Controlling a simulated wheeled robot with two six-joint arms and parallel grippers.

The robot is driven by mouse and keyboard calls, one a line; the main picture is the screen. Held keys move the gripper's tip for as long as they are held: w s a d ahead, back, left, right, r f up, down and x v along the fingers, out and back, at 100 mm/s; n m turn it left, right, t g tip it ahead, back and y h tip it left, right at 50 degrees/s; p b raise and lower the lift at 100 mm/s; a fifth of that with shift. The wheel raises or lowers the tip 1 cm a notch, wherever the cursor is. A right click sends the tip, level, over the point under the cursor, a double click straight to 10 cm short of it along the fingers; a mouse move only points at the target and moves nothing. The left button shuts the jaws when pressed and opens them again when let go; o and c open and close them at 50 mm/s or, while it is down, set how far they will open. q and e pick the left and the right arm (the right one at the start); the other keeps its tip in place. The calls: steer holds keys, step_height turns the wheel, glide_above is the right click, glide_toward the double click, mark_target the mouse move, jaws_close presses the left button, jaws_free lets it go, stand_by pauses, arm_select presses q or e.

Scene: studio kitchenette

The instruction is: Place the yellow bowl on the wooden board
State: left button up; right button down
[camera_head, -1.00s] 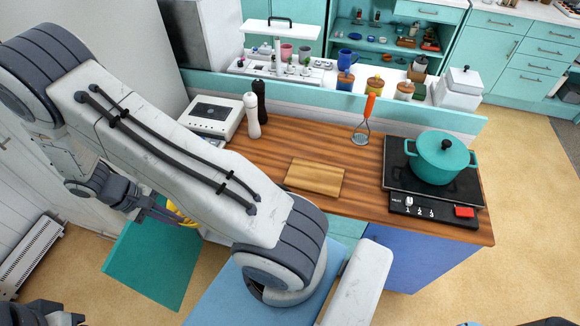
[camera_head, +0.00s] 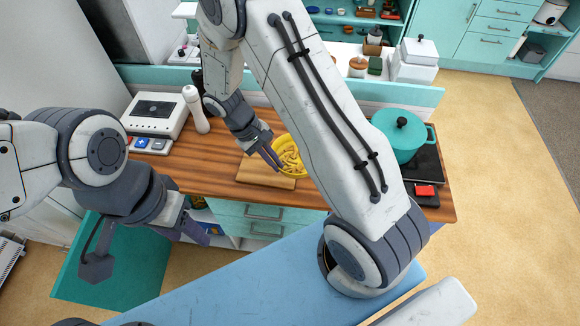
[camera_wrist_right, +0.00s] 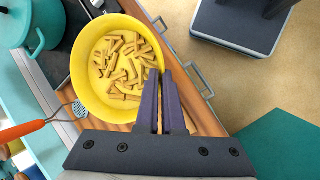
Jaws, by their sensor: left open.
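The yellow bowl (camera_head: 297,168) holds short tan pasta pieces. In the head view it overlaps the right part of the wooden board (camera_head: 256,176), which lies on the counter. I cannot tell whether the bowl touches the board or hangs above it. My right gripper (camera_head: 277,165) is closed on the bowl's near-left rim. In the right wrist view, its two fingers (camera_wrist_right: 161,98) are close together at the wall of the bowl (camera_wrist_right: 88,102), which looks roughly level. My left gripper (camera_head: 148,248) is open and empty, well left of the board and in front of the counter.
A teal pot (camera_head: 402,138) stands on the black hob at the right. A white pepper mill (camera_head: 196,108) and a scale (camera_head: 156,113) stand at the back left. A masher (camera_wrist_right: 78,109) shows in the right wrist view. A teal panel (camera_head: 125,265) is at lower left.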

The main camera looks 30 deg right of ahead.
steer(key=s+n+t+h+b, duration=0.1)
steer(key=s+n+t+b, duration=0.5)
steer(key=n, duration=0.5)
steer(key=shift+g, duration=0.6)
steer(key=shift+w+a+f+p, duration=0.25)
steer(key=shift+w+a+f, duration=0.05)
steer(key=shift+w+f, duration=1.4)
steer(key=shift+w+a+f+p, duration=0.3)
steer(key=shift+w+f, duration=1.4)
steer(key=shift+w+a+f+p, duration=0.25)
steer(key=shift+w+a+f, duration=0.05)
steer(key=shift+w+f, duration=1.4)
steer(key=shift+f, duration=0.1)
steer(key=shift+f, duration=0.1)
steer(key=c, duration=1)
jaws_free()
steer(key=shift+c, duration=0.2)
